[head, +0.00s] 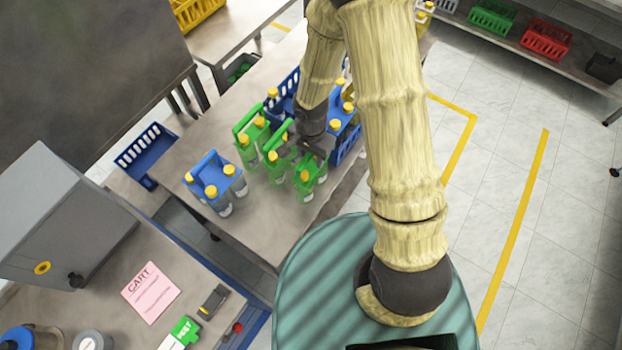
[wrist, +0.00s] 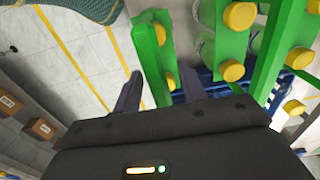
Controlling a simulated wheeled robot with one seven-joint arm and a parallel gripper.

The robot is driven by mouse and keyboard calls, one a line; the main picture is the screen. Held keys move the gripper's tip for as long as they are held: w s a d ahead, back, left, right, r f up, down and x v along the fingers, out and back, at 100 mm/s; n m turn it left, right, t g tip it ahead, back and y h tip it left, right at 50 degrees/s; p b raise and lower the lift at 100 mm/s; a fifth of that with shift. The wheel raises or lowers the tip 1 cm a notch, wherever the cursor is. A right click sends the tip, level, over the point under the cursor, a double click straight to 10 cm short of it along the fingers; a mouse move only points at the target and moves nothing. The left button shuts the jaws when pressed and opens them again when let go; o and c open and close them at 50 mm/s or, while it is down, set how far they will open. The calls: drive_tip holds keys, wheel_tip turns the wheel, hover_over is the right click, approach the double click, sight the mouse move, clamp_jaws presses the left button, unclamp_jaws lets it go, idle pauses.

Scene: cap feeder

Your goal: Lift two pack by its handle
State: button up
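In the head view a small green pack (head: 308,186) stands on the table at the near end of the group, just below my gripper (head: 318,152). In the wrist view a narrow green pack with two yellow caps (wrist: 163,45) shows, and its upright green handle runs down between the fingers of my gripper (wrist: 160,88). The fingers are apart, one on each side of the handle, and do not look closed on it. Whether either finger touches it I cannot tell. The bottles under this pack are mostly hidden.
Other green packs (head: 252,135) and a blue pack (head: 213,182) stand close by on the table (head: 255,225). The table's left front is bare. A larger green pack (wrist: 232,45) is close on the right in the wrist view.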

clamp_jaws()
drive_tip(key=shift+r, duration=0.1)
drive_tip(key=shift+r+p, duration=0.4)
drive_tip(key=shift+p, duration=0.05)
wheel_tip(320, 180, up, 10)
drive_tip(key=shift+f+b, duration=0.2)
drive_tip(key=shift+b, duration=0.1)
idle(0.5)
